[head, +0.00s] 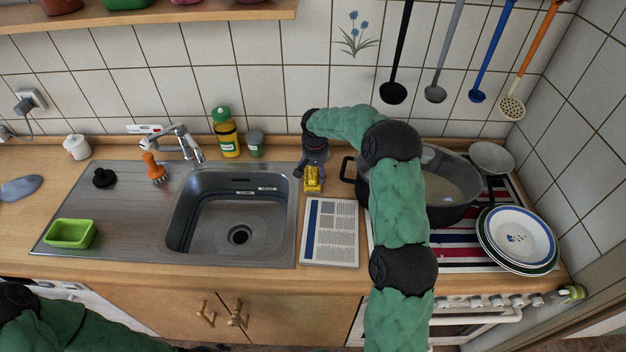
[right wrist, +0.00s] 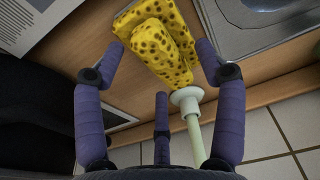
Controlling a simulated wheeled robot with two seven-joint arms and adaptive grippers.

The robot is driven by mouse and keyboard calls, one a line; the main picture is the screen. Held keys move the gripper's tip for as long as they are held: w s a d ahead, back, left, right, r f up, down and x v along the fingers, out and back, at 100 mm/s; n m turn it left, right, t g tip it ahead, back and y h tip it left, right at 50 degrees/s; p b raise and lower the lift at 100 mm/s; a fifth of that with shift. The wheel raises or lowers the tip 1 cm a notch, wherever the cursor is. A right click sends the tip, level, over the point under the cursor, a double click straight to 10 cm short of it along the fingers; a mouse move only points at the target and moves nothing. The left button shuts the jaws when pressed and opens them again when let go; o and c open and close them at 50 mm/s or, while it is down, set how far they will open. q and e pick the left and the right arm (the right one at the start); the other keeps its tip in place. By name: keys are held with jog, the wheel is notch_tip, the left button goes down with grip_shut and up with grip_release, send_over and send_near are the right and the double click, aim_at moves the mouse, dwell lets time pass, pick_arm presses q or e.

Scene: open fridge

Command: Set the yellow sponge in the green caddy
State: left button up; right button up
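The yellow sponge (head: 313,180) lies on the counter between the sink and the stove, just behind a printed sheet. My right gripper (head: 312,165) is low over the counter at the sponge's far side. In the right wrist view the pitted sponge (right wrist: 158,42) shows between the spread fingers of my right gripper (right wrist: 160,68); the fingers are open, and I see no grip on it. The green caddy (head: 71,234) stands at the left front of the steel drainboard and looks empty. My left arm shows at the bottom left; its gripper is out of view.
The sink basin (head: 238,236) lies between caddy and sponge. An orange brush (head: 154,168), yellow bottle (head: 226,134) and jar (head: 255,144) stand behind. A large pot (head: 450,190) is at the right. A pale rod with a white disc (right wrist: 187,95) is near the sponge.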

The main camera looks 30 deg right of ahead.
jog(key=c, duration=1.3)
